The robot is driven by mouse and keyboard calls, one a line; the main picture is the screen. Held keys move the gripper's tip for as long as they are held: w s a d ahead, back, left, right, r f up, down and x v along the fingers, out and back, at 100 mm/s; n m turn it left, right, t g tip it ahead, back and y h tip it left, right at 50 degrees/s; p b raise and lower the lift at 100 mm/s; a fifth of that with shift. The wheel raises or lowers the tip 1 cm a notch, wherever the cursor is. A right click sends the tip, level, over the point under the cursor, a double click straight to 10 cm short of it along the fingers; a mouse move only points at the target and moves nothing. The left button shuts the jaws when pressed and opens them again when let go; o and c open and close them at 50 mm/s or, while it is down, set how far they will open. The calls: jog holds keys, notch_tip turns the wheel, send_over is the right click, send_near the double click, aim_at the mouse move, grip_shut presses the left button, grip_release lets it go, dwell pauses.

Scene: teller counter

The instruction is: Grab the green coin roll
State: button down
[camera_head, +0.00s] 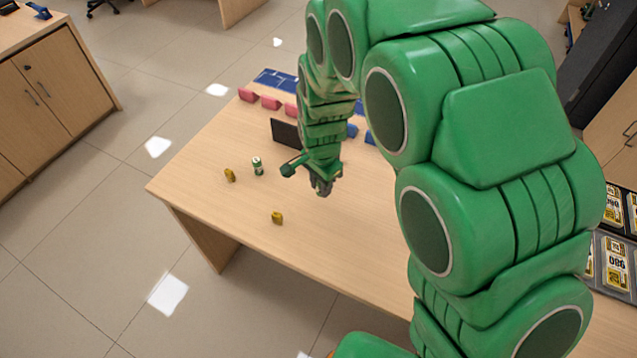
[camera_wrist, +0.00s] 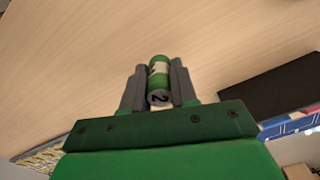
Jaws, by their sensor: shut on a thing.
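A green coin roll (camera_wrist: 159,78) with a white band and a "2" on its end is between the two fingers of my gripper (camera_wrist: 160,88) in the wrist view. The fingers are shut on its sides. In the head view my gripper (camera_head: 322,186) is over the wooden counter (camera_head: 210,195), and the held roll cannot be made out there. A green roll with white (camera_head: 257,166) stands upright on the counter, left of my gripper and apart from it.
Two yellow rolls (camera_head: 230,175) (camera_head: 277,218) stand on the counter. A dark panel (camera_head: 286,133), red pieces (camera_head: 270,102), blue pieces (camera_head: 369,137) and a blue item (camera_head: 275,80) are farther back. A tray of banded notes (camera_head: 615,262) is at right. The counter's front left is mostly clear.

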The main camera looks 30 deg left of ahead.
jog(key=s+d+r, duration=0.5)
jog(key=s+d, duration=0.2)
jog(key=shift+s+r, duration=0.3)
jog(key=shift+s, duration=0.05)
